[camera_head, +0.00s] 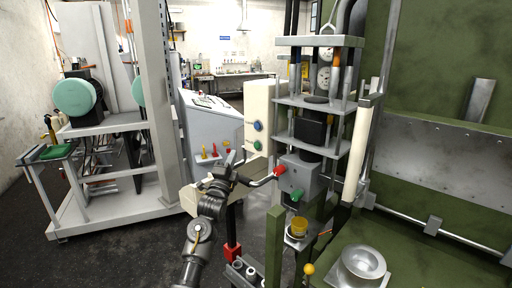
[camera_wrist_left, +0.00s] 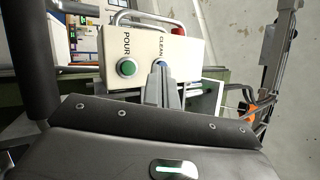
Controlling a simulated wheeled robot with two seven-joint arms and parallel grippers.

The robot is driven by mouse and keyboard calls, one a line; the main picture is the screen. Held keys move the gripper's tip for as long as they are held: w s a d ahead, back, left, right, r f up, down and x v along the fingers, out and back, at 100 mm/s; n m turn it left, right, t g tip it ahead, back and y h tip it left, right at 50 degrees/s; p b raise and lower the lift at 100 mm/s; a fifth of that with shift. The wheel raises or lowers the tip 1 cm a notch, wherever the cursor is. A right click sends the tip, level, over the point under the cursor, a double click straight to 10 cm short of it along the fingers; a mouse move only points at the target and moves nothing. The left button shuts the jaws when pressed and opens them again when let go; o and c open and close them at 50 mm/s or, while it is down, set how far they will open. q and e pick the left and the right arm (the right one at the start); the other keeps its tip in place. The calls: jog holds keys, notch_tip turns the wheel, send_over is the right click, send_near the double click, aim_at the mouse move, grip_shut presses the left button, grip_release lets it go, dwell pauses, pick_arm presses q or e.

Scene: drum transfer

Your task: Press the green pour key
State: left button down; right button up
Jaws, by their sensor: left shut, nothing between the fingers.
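The green pour key (camera_head: 258,146) is a round button on a cream control box (camera_head: 258,102), below a blue button (camera_head: 258,126). In the left wrist view the green key (camera_wrist_left: 127,67) sits under the word POUR, and the blue button (camera_wrist_left: 161,63) under CLEAN is partly covered by my fingers. My left gripper (camera_head: 240,158) is in front of the box, below and left of the green key in the head view. Its fingers (camera_wrist_left: 163,82) are shut and empty, and in the wrist view they lie right of the green key. I cannot tell their distance from the box. My right gripper is not in view.
A metal bowl (camera_head: 363,263) sits at the lower right. A grey sloped console (camera_head: 212,125) stands behind.

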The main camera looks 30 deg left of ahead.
pick_arm(q)
jog(key=b, duration=0.3)
send_near(255, 143)
jog(key=w+a+r, duration=0.2)
jog(key=shift+a+r, duration=0.3)
jog(key=shift+w+d+r+b, duration=0.1)
jog(key=shift+w+b, duration=0.25)
jog(key=shift+w, duration=0.15)
jog(key=shift+w+d+r+b, duration=0.1)
jog(key=shift+w+b, duration=0.25)
jog(key=shift+w, duration=0.15)
dwell(0.8)
jog(key=shift+w+d, duration=0.1)
jog(key=shift+w, duration=0.3)
jog(key=shift+w+b, duration=0.4)
jog(key=shift+b, duration=0.15)
dwell(0.5)
jog(key=shift+s, duration=0.1)
jog(key=shift+s+p, duration=0.5)
jog(key=shift+s, duration=0.2)
